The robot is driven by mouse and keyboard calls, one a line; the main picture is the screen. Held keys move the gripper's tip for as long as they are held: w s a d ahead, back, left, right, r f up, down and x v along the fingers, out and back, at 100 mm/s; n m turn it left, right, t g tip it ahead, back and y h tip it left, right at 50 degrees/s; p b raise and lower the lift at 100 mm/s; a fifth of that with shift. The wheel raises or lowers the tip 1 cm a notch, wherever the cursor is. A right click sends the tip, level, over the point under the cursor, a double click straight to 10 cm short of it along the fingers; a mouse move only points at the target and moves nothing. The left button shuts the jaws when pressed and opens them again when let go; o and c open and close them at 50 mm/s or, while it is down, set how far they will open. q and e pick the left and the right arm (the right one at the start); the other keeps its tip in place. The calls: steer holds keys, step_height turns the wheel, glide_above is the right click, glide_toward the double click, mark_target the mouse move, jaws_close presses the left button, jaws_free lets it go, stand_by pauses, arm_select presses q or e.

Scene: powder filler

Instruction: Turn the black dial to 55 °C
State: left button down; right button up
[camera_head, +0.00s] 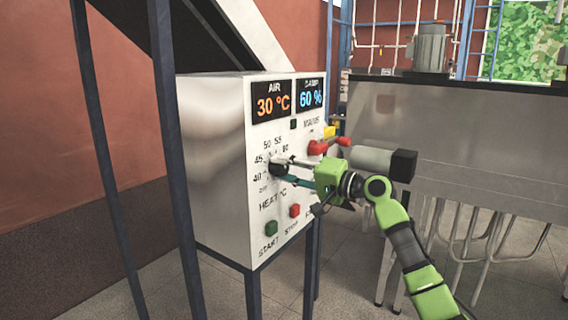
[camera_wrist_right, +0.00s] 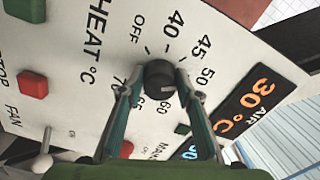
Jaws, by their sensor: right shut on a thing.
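The black dial (camera_head: 276,169) sits on the front face of the white control box, inside a ring of printed numbers. In the wrist view the dial (camera_wrist_right: 159,80) lies between the two fingertips of my right gripper (camera_head: 283,170). The fingers are shut on the dial from both sides. The scale reads OFF, 40, 45, 50, 60 and 70 around it in the wrist view; 55 shows in the head view. The dial's pointer is too unclear to read. The AIR display (camera_head: 271,101) shows 30 °C. My left gripper is not in view.
The DAMP display (camera_head: 311,95) shows 60 %. A green START button (camera_head: 271,228) and a red STOP button (camera_head: 294,211) sit below the dial. A red lever (camera_head: 328,147) sticks out close above my right gripper. Blue frame posts stand left of the box.

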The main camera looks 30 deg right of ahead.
steer(key=m+p, duration=0.1)
steer(key=m, duration=0.1)
steer(key=m+p, duration=0.1)
steer(key=p, duration=0.1)
steer(key=m+p, duration=0.1)
steer(key=m, duration=0.1)
steer(key=shift+r+m+p, duration=0.3)
steer(key=shift+r, duration=0.05)
steer(key=shift+m+p, duration=1.05)
steer(key=shift+m, duration=0.15)
steer(key=shift+f+m+p, duration=0.15)
steer(key=shift+m+p, duration=0.7)
steer(key=shift+m, duration=0.05)
steer(key=shift+f, duration=0.1)
steer(key=o, duration=1.1)
steer(key=shift+d, duration=0.1)
steer(key=shift+o, duration=0.2)
steer(key=shift+s, duration=0.1)
steer(key=v, duration=1.1)
steer(key=shift+s+d, duration=0.15)
steer(key=shift+s, duration=0.2)
